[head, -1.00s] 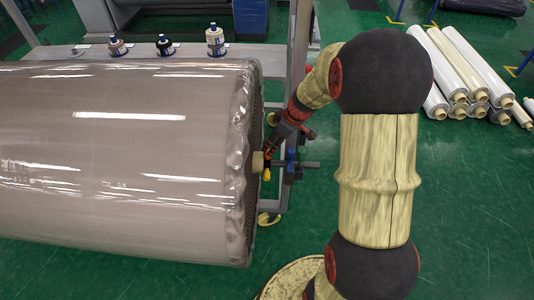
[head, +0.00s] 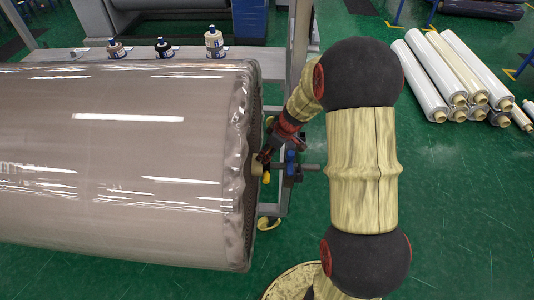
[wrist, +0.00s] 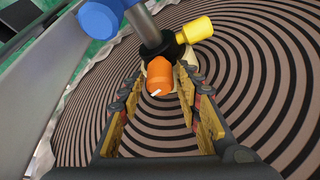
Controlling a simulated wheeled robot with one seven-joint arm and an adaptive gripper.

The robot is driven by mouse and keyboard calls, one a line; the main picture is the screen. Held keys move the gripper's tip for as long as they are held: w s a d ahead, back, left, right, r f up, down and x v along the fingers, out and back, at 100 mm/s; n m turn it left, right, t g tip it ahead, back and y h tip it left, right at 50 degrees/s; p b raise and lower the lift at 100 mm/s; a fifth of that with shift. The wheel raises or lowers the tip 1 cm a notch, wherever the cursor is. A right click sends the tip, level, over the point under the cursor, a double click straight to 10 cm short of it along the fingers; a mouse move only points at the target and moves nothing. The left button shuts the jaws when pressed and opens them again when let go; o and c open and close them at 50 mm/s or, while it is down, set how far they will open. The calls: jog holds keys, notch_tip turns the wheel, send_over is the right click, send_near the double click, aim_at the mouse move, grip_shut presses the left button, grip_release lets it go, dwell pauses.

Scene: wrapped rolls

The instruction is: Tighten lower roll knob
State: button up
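A large plastic-wrapped roll (head: 120,160) fills the left of the head view, and its spiral end face (wrist: 265,90) fills the wrist view. At its centre a metal shaft (wrist: 143,25) carries a black collar with an orange knob (wrist: 158,78), a yellow knob (wrist: 199,29) and a blue knob (wrist: 101,18). My gripper (wrist: 163,74) is open, its fingers on either side of the orange knob, with small gaps visible. In the head view my gripper (head: 265,154) is at the shaft, beside the blue knob (head: 290,157) and above the yellow knob (head: 267,177); the orange knob is hidden there.
A grey metal frame (head: 299,50) stands behind the shaft and shows close at left in the wrist view. Several bottles (head: 165,47) stand on a grey ledge behind the roll. Wrapped rolls (head: 470,75) lie stacked at the upper right. The green floor (head: 470,210) at right is clear.

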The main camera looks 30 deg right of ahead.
grip_shut()
jog(key=shift+m, duration=0.4)
jog(key=m+h+p, duration=0.1)
jog(key=m, duration=0.1)
jog(key=shift+r+m, duration=0.1)
jog(key=shift+m, duration=0.3)
jog(key=m+h+p, duration=0.1)
jog(key=m+p, duration=0.1)
jog(key=shift+r+p, duration=0.1)
jog(key=shift+p, duration=0.3)
jog(key=m+p, duration=0.2)
jog(key=p, duration=0.3)
jog(key=m+h+p, duration=0.1)
jog(key=m+p, duration=0.1)
jog(key=p, duration=0.4)
jog(key=shift+s+r+h, duration=0.1)
jog(key=shift+r+h, duration=0.05)
jog(key=shift+h, duration=0.15)
jog(key=m+p, duration=0.2)
jog(key=p, duration=0.3)
jog(key=shift+h+p, duration=0.3)
jog(key=shift+p, duration=0.05)
jog(key=shift+m+p, duration=0.3)
jog(key=shift+p, duration=0.55)
jog(key=shift+f+m+h+p, duration=0.3)
jog(key=shift+f+p, duration=0.05)
jog(key=shift+p, duration=0.5)
